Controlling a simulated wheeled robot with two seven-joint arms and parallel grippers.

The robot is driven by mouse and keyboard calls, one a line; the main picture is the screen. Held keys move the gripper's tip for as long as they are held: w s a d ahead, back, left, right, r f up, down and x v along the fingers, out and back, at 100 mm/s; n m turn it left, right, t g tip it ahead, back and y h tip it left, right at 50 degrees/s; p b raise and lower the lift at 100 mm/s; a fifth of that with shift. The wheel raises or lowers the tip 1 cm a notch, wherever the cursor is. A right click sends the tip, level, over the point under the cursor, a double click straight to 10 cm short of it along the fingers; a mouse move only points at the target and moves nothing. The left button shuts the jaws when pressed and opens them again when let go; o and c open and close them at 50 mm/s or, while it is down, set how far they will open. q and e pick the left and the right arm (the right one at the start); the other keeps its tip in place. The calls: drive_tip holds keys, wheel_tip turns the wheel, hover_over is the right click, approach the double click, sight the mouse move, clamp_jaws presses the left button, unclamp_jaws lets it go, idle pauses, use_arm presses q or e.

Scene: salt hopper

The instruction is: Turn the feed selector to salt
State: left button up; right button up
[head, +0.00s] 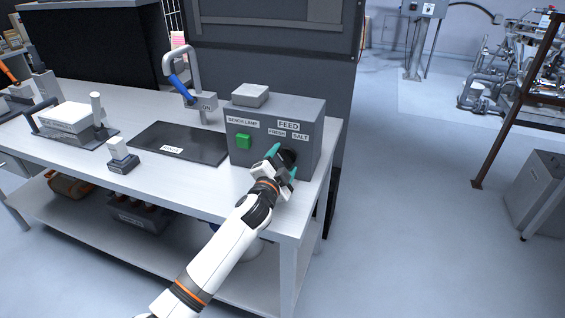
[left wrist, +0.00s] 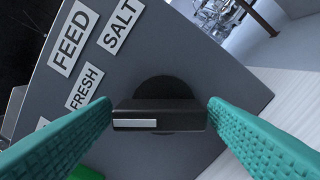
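The feed selector is a black knob with a bar handle (left wrist: 180,117) on the front of a grey control box (head: 240,160). A white mark on the bar lies toward its left end in the left wrist view, on the side of the FRESH label (left wrist: 85,87). The SALT label (left wrist: 121,25) is above the knob there. My left gripper (head: 282,161) is at the knob. Its teal fingers (left wrist: 159,100) are spread, one at each end of the bar, very close to it; I cannot tell whether they touch. In the head view the gripper partly hides the knob. My right gripper is out of view.
A green button (head: 243,141) sits under the BENCH LAMP label on the same box. A dark mat (head: 180,141), a small grey-and-white block device (head: 122,158) and a bent pipe with a blue handle (head: 181,86) are on the bench to the left. The floor to the right is open.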

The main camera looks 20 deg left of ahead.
use_arm(q)
drive_tip(key=c, duration=0.7)
drive_tip(key=shift+c, duration=0.2)
drive_tip(key=shift+m, duration=0.4)
drive_tip(key=m+p, duration=0.1)
drive_tip(key=m, duration=0.1)
drive_tip(key=shift+r+m, duration=0.1)
drive_tip(key=shift+m, duration=0.3)
drive_tip(key=m+p, duration=0.1)
drive_tip(key=m, duration=0.2)
drive_tip(key=shift+d+m+p, duration=0.1)
drive_tip(key=shift+m+p, duration=0.2)
drive_tip(key=m+p, duration=0.1)
drive_tip(key=m, duration=0.3)
drive_tip(key=shift+m+p, duration=0.45)
drive_tip(key=shift+m, duration=0.85)
